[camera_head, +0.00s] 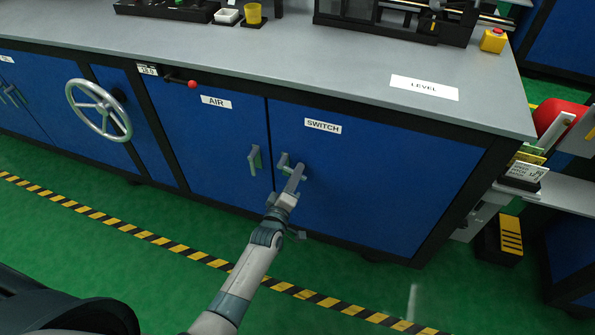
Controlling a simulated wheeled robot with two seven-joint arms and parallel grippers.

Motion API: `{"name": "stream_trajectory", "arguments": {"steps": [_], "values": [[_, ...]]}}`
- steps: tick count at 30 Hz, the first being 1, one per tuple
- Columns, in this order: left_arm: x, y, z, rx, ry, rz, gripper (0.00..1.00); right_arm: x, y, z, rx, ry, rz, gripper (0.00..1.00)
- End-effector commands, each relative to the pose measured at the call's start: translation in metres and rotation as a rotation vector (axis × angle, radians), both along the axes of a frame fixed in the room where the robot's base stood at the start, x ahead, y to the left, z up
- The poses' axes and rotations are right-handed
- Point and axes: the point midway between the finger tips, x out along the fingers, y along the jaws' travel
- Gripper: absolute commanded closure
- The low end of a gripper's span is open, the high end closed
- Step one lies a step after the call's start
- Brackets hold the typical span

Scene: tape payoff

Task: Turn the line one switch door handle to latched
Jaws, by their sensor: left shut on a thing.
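The switch door (385,185) is a blue cabinet panel with a white SWITCH label (322,126) near its top left. Its grey handle (284,161) is at the door's left edge, partly hidden by my gripper. My left gripper (296,174) reaches up to the handle from below and is shut on it. The door looks closed, flush with its frame. I cannot tell the handle's exact angle behind the fingers. My right gripper is not in view.
The air door (215,140) with its own handle (255,160) is just left. A metal handwheel (98,110) and a red-knobbed lever (192,84) are further left. The grey worktop (300,70) overhangs above. Green floor with a striped line (135,231) lies in front.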

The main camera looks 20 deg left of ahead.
Motion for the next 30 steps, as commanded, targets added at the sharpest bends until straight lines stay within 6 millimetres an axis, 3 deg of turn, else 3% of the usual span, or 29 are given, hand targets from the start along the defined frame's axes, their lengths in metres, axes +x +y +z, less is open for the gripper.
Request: {"name": "stream_trajectory", "arguments": {"steps": [30], "values": [[0.001,0.039,-0.033,0.955,-0.031,-0.001,1.0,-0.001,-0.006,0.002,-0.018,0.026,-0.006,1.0]]}}
